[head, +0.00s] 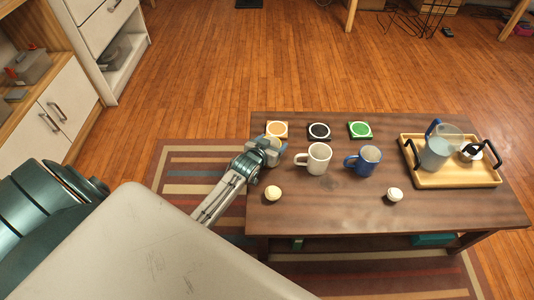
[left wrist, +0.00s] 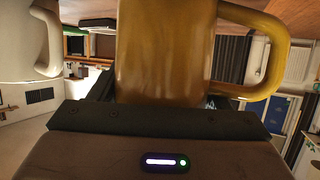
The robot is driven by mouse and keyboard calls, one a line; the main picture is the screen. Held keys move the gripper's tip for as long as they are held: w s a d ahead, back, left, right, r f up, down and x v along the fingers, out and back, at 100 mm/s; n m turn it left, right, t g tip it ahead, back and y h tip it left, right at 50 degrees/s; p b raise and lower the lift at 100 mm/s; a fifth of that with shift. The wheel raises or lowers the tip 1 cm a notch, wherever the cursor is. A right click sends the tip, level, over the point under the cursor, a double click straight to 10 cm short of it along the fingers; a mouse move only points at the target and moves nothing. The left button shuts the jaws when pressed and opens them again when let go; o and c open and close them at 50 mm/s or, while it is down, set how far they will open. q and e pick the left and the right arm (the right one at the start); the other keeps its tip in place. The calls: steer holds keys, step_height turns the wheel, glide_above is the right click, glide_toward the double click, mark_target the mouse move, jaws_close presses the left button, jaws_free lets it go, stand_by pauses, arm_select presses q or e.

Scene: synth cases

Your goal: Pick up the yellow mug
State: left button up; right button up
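The yellow mug (left wrist: 165,55) fills the middle of the left wrist view, its handle (left wrist: 262,55) to the right. In the head view it is mostly covered by my left gripper (head: 270,147), at the left edge of the table. The gripper's dark fingers show low on both sides of the mug, so the mug is between or just in front of them. Whether they press on it I cannot tell. My right gripper is not in view.
The table's front middle is clear.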

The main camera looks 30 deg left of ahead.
arm_select(q)
steer(key=shift+c, duration=0.9)
steer(key=shift+r, duration=0.1)
